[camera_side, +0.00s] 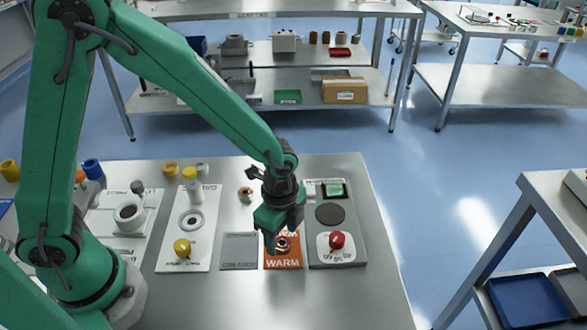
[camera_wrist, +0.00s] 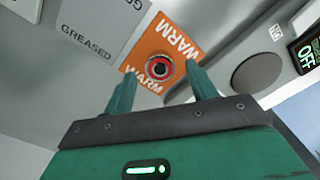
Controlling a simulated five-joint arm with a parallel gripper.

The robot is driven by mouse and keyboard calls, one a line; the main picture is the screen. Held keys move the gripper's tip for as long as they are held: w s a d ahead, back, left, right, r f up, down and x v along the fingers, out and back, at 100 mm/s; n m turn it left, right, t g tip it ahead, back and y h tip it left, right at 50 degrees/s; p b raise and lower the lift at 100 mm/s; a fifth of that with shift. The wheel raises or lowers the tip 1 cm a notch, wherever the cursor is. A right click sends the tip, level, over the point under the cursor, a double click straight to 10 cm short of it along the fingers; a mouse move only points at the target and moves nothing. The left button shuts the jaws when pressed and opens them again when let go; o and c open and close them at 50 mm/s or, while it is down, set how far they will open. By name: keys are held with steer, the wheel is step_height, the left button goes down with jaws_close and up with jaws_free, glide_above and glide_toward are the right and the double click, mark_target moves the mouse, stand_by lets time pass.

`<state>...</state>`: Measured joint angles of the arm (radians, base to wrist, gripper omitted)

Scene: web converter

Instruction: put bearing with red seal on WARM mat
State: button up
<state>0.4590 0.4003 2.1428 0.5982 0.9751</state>
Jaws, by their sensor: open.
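The orange WARM mat (camera_side: 283,264) lies on the bench below my gripper and also shows in the wrist view (camera_wrist: 176,30). The bearing with the red seal (camera_wrist: 159,67), a dark ring with a red inner band, sits on this mat between the two WARM words. In the side view the bearing (camera_side: 283,245) is partly hidden by my gripper. My gripper (camera_side: 281,238) is open just above the mat. In the wrist view its two fingers (camera_wrist: 160,73) stand apart, one on each side of the bearing. Whether a fingertip touches it is unclear.
A grey GREASED mat (camera_side: 238,251) lies left of the WARM mat. On the right stands a hotplate panel (camera_side: 350,252) with a red knob (camera_side: 337,240). Another small ring (camera_side: 245,194) lies behind. A white board (camera_side: 172,258) with a yellow knob is farther left.

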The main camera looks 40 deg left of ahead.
mark_target(279, 241)
step_height(279, 241, up, 11)
stand_by(0.5)
steer(key=shift+f, duration=0.1)
stand_by(0.4)
steer(key=s+a+r+n+t, duration=0.2)
steer(key=s+a+r+n, duration=0.3)
steer(key=a+n, duration=0.3)
steer(key=s+a+r+n+t, duration=0.3)
steer(key=s+a+r+n, duration=0.3)
steer(key=a+n, duration=0.2)
steer(key=shift+a+r+t, duration=0.25)
steer(key=shift+a+t, duration=0.05)
steer(key=shift+s, duration=0.1)
stand_by(0.8)
